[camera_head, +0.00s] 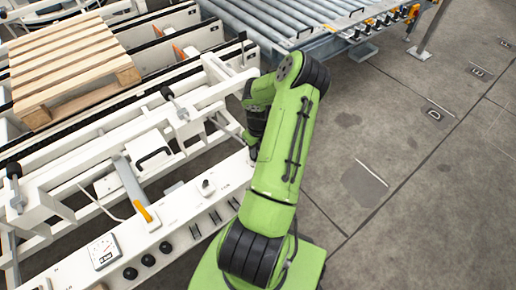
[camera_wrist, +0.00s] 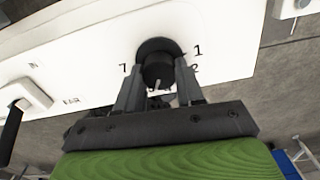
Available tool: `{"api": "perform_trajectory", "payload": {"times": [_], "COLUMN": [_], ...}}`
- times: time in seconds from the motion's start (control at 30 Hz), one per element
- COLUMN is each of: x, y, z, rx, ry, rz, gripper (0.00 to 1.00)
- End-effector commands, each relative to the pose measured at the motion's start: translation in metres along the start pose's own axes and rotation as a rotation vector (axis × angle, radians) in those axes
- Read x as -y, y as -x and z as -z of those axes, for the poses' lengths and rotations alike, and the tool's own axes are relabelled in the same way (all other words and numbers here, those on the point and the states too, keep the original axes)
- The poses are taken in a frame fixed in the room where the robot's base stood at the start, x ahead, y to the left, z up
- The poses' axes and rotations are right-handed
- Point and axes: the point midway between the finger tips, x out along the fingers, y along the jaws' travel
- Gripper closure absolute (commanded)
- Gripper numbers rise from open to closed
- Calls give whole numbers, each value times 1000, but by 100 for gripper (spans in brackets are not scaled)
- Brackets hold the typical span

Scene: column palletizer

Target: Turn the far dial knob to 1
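The far dial knob (camera_wrist: 158,68) is a round black knob on a white panel (camera_wrist: 220,30). Printed numbers show around it: 7 at its left, 1 at its upper right and 2 at its right. A short pale mark shows on the knob's lower side, towards my gripper. My gripper (camera_wrist: 159,77) has one finger on each side of the knob, close to its edges. I cannot tell whether the fingers touch it. In the head view my arm hides the far dial and most of my gripper.
A "FAR" label and a white switch block (camera_wrist: 27,95) lie left of the dial. In the head view the white panel carries a gauge (camera_head: 103,250), black knobs (camera_head: 148,260) and an orange-tipped lever (camera_head: 143,211). A wooden pallet (camera_head: 70,65) lies behind. Floor is clear at right.

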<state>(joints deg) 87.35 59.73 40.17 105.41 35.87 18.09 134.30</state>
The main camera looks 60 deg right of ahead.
Motion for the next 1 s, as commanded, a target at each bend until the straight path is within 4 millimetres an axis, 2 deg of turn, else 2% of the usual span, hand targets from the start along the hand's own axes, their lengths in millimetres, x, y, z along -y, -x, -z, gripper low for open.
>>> {"api": "perform_trajectory", "payload": {"times": [0.03,0.1,0.47,0.67,1.0], "x": [0,0,0,1,2], "y": [0,0,1,1,1], "z": [0,0,0,0,-1], "rx": [0,0,-1,-1,0], "ry": [0,0,58,186,502], "rz": [0,0,1,2,2], "gripper": [82,92,93,93,93]}}
